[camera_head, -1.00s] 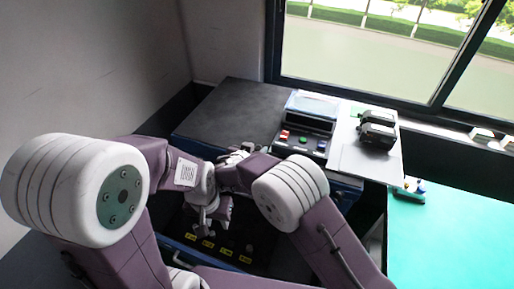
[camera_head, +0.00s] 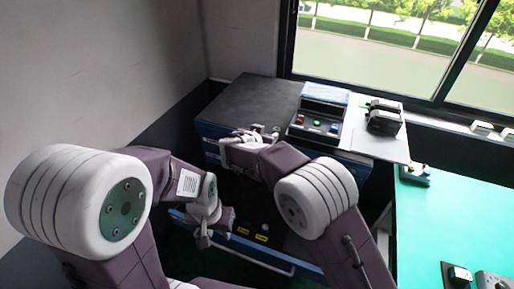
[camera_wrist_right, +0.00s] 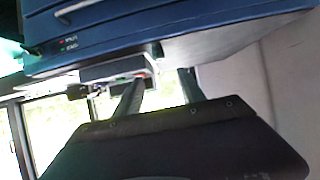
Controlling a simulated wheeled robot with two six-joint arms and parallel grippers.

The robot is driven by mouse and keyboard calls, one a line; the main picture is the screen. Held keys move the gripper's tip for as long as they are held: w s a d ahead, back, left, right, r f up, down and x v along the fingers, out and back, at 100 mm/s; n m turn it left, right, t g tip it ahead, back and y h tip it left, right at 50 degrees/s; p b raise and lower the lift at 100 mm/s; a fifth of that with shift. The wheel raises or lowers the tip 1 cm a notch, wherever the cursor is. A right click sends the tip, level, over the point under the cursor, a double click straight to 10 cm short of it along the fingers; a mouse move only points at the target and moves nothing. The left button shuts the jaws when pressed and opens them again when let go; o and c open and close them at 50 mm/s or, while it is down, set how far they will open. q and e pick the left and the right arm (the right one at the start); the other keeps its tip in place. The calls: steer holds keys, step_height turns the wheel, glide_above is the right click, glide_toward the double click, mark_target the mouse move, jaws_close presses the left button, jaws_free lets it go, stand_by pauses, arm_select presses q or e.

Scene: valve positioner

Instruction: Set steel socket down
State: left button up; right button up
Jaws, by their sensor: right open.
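I cannot pick out the steel socket for sure in either view. My right gripper (camera_head: 262,134) is at the front part of the dark-topped blue cabinet (camera_head: 252,98), left of the button console. In the right wrist view its two fingers (camera_wrist_right: 160,88) stand apart, and I see nothing clearly held between them. A small pale metallic shape beside it in the head view is too small to name. My left gripper (camera_head: 208,230) hangs lower, in front of the cabinet over the open drawer area. Its fingertips are too small to judge.
A console (camera_head: 318,122) with red, green and blue buttons stands on the cabinet. Black devices (camera_head: 383,118) sit on a white board (camera_head: 362,145) to its right. A teal table (camera_head: 450,215) is at the right. The cabinet's back left top is clear.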

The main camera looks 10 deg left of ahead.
steer(key=shift+d, duration=0.1)
stand_by(0.3)
steer(key=s+d+f+g, duration=0.3)
steer(key=s+d, duration=0.1)
steer(key=d, duration=0.3)
steer(key=s+d+f+n+g, duration=0.1)
steer(key=s+d+f+g, duration=0.15)
steer(key=s+d, duration=0.35)
steer(key=s+d+f+g, duration=0.3)
steer(key=d, duration=0.6)
steer(key=s+d+f+g+y, duration=0.1)
steer(key=s+d, duration=0.1)
steer(key=s, duration=0.6)
steer(key=s+d+f+n+g+y, duration=0.1)
steer(key=s+d+f, duration=0.1)
steer(key=s, duration=0.7)
steer(key=shift+d+f+y, duration=0.3)
steer(key=shift+d, duration=0.3)
